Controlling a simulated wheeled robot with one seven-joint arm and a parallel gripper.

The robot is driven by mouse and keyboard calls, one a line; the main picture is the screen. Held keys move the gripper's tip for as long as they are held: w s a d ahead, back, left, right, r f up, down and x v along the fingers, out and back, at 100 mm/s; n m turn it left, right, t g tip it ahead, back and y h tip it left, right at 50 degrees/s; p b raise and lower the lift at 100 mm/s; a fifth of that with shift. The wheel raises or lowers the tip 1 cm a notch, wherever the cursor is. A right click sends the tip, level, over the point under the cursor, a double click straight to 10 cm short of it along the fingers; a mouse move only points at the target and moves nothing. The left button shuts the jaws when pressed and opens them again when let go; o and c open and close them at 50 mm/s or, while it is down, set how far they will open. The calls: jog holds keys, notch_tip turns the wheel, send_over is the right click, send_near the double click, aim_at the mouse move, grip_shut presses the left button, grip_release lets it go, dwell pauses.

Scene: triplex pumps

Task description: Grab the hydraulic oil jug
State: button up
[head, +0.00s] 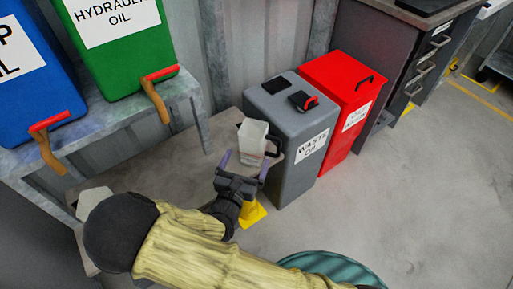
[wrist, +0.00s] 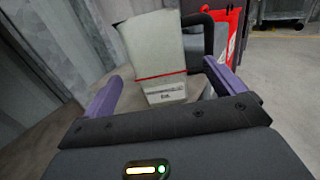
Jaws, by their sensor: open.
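A whitish, semi-clear jug (head: 252,138) with a dark handle stands upright on a low grey bench. In the wrist view the jug (wrist: 160,60) shows a red line and small print low on its side, and its black handle is at the right. My gripper (head: 243,168) is open, with purple fingers. In the wrist view my gripper (wrist: 163,90) faces the jug, which appears between the two fingers, just beyond them. I cannot tell whether either finger touches the jug. The green tank (head: 115,55) labelled hydraulic oil sits on a shelf at the upper left.
A blue tank (head: 35,75) stands beside the green one. A grey waste oil bin (head: 290,130) and a red bin (head: 343,85) stand right of the low bench (head: 190,150). Another pale container (head: 93,200) is partly hidden by my arm. The floor at right is clear.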

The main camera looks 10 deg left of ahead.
aim_at(250, 152)
jog(key=shift+w+d+b, duration=0.15)
jog(key=shift+w+b, duration=0.15)
jog(key=shift+w, duration=1.5)
jog(key=w+b, duration=0.1)
jog(key=w, duration=0.1)
jog(key=w+b, duration=0.1)
jog(key=w, duration=0.2)
jog(key=shift+w+d+f, duration=0.1)
jog(key=shift+f, duration=0.1)
jog(key=shift+c, duration=0.2)
jog(key=c, duration=1.1)
